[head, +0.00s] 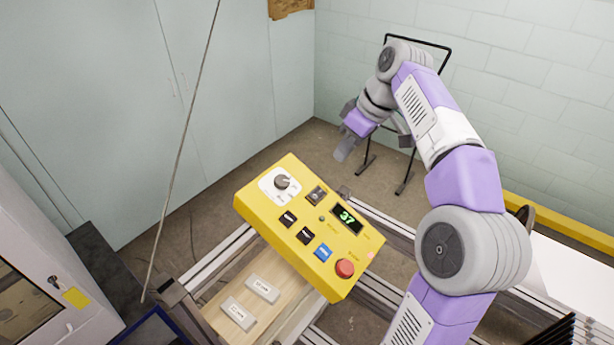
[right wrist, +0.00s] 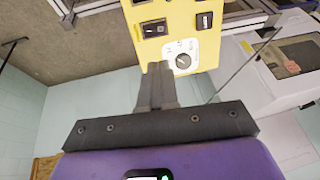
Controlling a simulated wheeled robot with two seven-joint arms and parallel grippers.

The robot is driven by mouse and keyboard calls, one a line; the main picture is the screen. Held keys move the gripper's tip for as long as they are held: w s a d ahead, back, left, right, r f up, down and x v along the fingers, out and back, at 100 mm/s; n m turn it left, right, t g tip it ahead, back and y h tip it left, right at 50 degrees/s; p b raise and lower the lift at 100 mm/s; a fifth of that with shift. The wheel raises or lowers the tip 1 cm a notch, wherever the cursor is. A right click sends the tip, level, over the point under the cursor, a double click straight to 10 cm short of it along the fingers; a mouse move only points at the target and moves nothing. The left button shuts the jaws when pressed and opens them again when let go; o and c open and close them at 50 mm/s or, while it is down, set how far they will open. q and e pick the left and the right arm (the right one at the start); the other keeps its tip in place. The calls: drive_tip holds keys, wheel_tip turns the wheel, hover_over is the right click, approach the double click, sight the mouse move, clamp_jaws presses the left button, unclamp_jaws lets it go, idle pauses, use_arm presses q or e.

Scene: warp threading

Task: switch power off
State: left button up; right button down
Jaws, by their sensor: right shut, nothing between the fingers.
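A yellow control panel (head: 262,212) is mounted on a metal frame in the middle of the head view. It carries a rotary knob (head: 282,181), a black rocker switch (head: 316,196) and a lit green display (head: 347,218) reading 37. The knob (right wrist: 183,61) and rocker switch (right wrist: 155,28) also show in the right wrist view. The panel's labels are too small to read. My right gripper (head: 342,153) is shut and empty, beyond the panel's far edge and apart from the controls. Its closed fingers (right wrist: 157,85) point toward the panel. My left gripper is not in view.
Several buttons, including a blue one (head: 323,252) and a red mushroom button (head: 345,268), sit on the panel. A wooden board (head: 262,318) with two labelled blocks lies below. A black stand (head: 405,172) is behind my right arm. A cable hangs left of the panel.

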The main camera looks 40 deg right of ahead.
drive_tip(key=s, duration=0.1)
drive_tip(key=b, duration=0.1)
approach(314, 196)
drive_tip(key=x, duration=0.7)
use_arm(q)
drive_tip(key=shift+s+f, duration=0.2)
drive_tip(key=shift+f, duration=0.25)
